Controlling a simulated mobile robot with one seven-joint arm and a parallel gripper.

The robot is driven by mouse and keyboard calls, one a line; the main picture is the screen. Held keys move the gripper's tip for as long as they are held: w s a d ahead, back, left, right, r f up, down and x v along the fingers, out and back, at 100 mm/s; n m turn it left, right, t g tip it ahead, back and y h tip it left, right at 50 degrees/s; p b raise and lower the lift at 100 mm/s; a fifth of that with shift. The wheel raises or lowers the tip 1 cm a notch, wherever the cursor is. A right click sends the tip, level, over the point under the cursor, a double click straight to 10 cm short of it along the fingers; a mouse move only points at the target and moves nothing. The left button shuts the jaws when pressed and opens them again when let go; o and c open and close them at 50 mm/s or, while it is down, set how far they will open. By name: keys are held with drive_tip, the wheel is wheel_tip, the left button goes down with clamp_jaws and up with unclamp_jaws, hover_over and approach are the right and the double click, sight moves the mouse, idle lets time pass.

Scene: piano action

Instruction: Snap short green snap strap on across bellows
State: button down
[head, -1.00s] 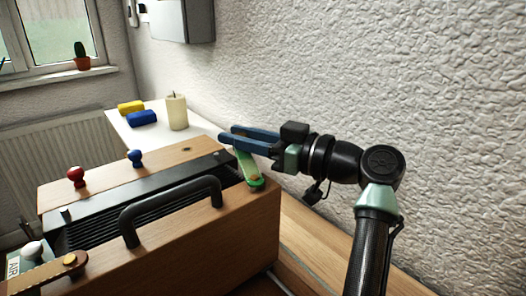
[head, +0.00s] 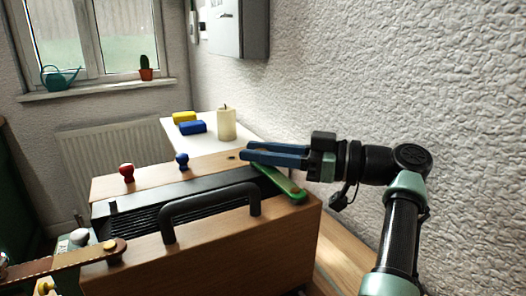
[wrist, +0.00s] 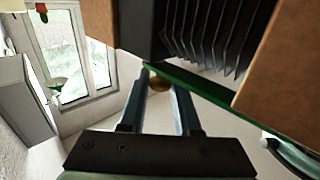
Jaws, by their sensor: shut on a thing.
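The bellows instrument stands on a surface, a wooden box (head: 225,230) with black pleated bellows (wrist: 215,35) between its wooden ends. The short green strap (head: 280,183) slants over the right end of the box, its near end by the front edge. In the wrist view the green strap (wrist: 205,86) runs along the bellows' end. My gripper (head: 246,156) is shut on the strap's far end, with a brass-coloured round snap (wrist: 159,84) between the fingers. Whether the near end is fastened I cannot tell.
A black handle (head: 210,205) rises in front of the strap. Red (head: 127,172) and blue (head: 182,160) knobs stand behind. A brown strap (head: 65,262) lies at the left. A candle (head: 226,124) and blocks are on the white table (head: 215,147). A wall is close at the right.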

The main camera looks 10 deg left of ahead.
drive_tip(key=shift+a, duration=0.1)
drive_tip(key=c, duration=0.6)
unclamp_jaws()
drive_tip(key=shift+s, duration=0.1)
drive_tip(key=shift+c, duration=0.2)
drive_tip(key=shift+r, duration=0.1)
wheel_tip(320, 180, up, 10)
drive_tip(key=shift+f+p, duration=0.1)
drive_tip(key=shift+p, duration=0.9)
